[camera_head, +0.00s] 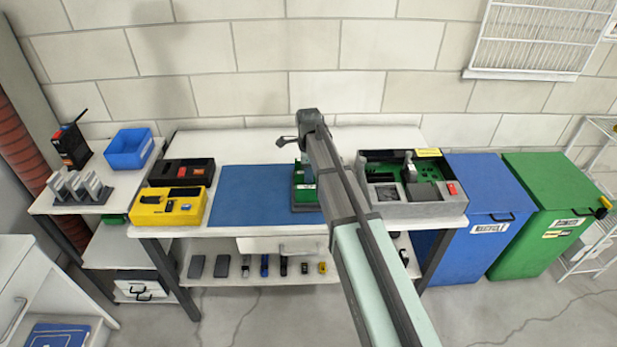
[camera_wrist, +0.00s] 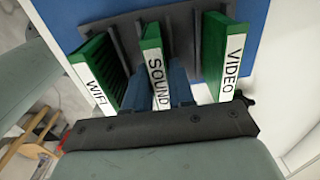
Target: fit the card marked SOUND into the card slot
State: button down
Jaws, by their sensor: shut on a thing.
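The SOUND card (camera_wrist: 152,36), green with a white label, stands upright in a dark rack (camera_wrist: 118,40) between the WIFI card (camera_wrist: 97,68) on the left and the VIDEO card (camera_wrist: 222,48) on the right. My gripper (camera_wrist: 157,90) has its blue fingers on either side of the SOUND card and is shut on it. In the head view the rack's green cards (camera_head: 304,194) show partly behind my arm, on the blue mat. An open grey case (camera_head: 418,209) with a green board stands to their right; I cannot make out the card slot in it.
The blue mat (camera_head: 245,197) is clear on its left. A yellow case (camera_head: 178,218) and a black case (camera_head: 190,171) stand left of it. Small items line the lower shelf (camera_head: 280,270). Blue and green bins (camera_head: 480,208) stand right of the table.

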notch_tip(320, 180, up, 9)
jog(key=shift+f, duration=0.1)
jog(key=shift+d+r, duration=0.15)
jog(key=shift+r, duration=0.2)
jog(key=w+d+r+m, duration=0.15)
jog(key=d+r, duration=0.35)
jog(key=d, duration=0.7)
jog(key=w+d+r+m, duration=0.15)
jog(key=d+r, duration=0.25)
jog(key=d, duration=0.9)
jog(key=f+n, duration=0.1)
jog(key=f, duration=0.5)
jog(key=f+n, duration=0.1)
jog(key=f, duration=0.4)
jog(key=f+n, duration=0.1)
jog(key=f, duration=0.5)
jog(key=shift+s+a+f, duration=0.15)
jog(key=shift+s+f, duration=0.1)
jog(key=shift+f, duration=0.1)
jog(key=shift+f, duration=0.15)
jog(key=c, duration=1)
grip_release()
jog(key=shift+o, duration=0.2)
